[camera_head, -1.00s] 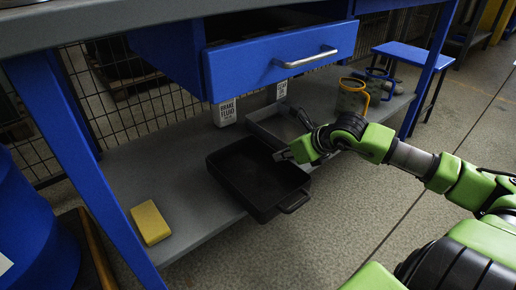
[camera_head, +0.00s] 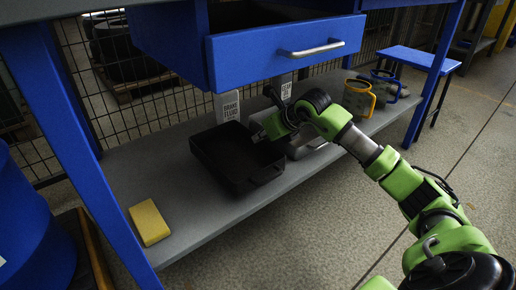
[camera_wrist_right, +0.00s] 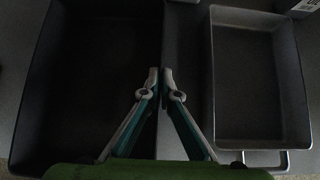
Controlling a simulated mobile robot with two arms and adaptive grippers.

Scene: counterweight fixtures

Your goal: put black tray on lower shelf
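The black tray (camera_head: 228,168) is empty and sits at or just over the grey lower shelf (camera_head: 170,190), its handle side towards the front edge. I cannot tell whether its bottom touches the shelf. It also shows at the left of the right wrist view (camera_wrist_right: 90,90). My right gripper (camera_head: 260,136) is at the tray's right wall. In the wrist view its two fingers (camera_wrist_right: 160,76) are close together with the thin wall between their tips. My left gripper is not in view.
A grey tray (camera_wrist_right: 255,75) stands close on the right. Brake fluid (camera_head: 229,107) and gear oil (camera_head: 285,88) containers stand behind. A yellow block (camera_head: 149,222) lies at the left; mugs (camera_head: 358,98) stand far right. A blue drawer (camera_head: 285,53) hangs out above the shelf.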

